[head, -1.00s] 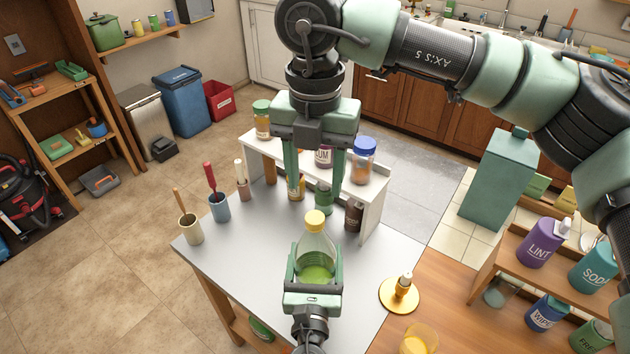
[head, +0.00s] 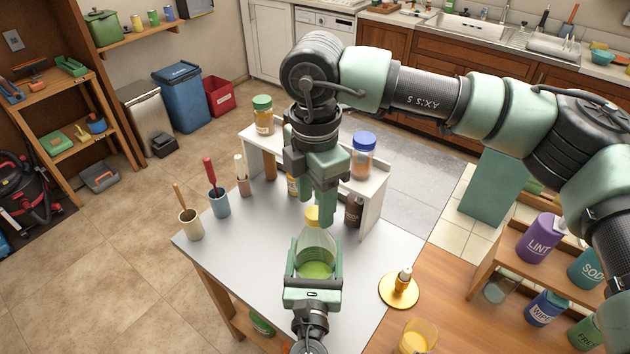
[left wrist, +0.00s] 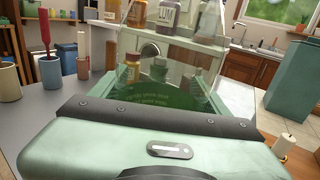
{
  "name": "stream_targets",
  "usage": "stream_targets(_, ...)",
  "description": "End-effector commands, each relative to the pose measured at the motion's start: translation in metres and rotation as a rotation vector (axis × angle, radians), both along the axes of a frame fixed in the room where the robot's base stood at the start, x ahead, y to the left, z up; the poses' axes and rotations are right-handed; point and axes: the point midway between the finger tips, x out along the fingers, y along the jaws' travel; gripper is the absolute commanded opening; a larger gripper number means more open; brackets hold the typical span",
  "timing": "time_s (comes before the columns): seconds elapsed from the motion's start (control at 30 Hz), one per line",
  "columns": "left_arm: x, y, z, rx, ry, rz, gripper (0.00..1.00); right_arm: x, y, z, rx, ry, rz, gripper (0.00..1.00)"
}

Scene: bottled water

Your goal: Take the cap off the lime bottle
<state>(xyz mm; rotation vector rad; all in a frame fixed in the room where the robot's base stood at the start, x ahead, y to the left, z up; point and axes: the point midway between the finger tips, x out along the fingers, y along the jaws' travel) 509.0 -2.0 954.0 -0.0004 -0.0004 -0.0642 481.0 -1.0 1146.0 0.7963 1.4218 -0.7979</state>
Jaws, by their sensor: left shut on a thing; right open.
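The lime bottle (head: 316,250) is clear with green liquid in its lower part and a yellow cap (head: 312,215) on top. It stands upright over the grey table. My left gripper (head: 314,274) is shut on the bottle's body. In the left wrist view the bottle's green liquid (left wrist: 150,102) shows between the fingers, and its top is out of frame. My right gripper (head: 326,215) is open, turned nearly edge-on, pointing down right at the cap. Its fingers partly hide the cap; I cannot tell whether they touch it.
A white shelf (head: 377,190) with jars and bottles stands behind on the grey table (head: 240,255). Cups with utensils (head: 190,226) stand at the left. A gold candle holder (head: 399,291) and a yellow glass (head: 418,338) are at the right. The table's left front is clear.

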Motion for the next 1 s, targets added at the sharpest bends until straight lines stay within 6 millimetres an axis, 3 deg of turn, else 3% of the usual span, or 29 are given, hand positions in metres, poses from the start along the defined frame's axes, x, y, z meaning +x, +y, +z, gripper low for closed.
stream_targets(0.17, -0.0008, 0.0002, -0.0026, 0.000, 0.005, 0.000, 0.00, -0.0001, -0.0002, -0.0131, 0.000, 0.000, 0.001, 0.51)
stream_targets(0.43, -0.0008, 0.0001, -0.0028, 0.000, 0.005, 0.000, 0.00, -0.0001, -0.0001, -0.0150, 0.001, -0.001, 0.001, 0.51)
stream_targets(0.47, -0.0008, 0.0001, -0.0028, 0.000, 0.005, 0.000, 0.00, -0.0001, -0.0001, -0.0149, 0.001, -0.001, 0.001, 0.48)
stream_targets(0.63, -0.0008, 0.0001, -0.0029, 0.000, 0.005, 0.000, 0.00, -0.0001, -0.0001, -0.0148, 0.001, -0.001, 0.001, 0.01)
stream_targets(1.0, -0.0009, 0.0002, -0.0031, 0.000, 0.006, 0.000, 0.00, 0.0001, 0.0001, -0.0146, 0.001, -0.001, 0.061, 0.00)
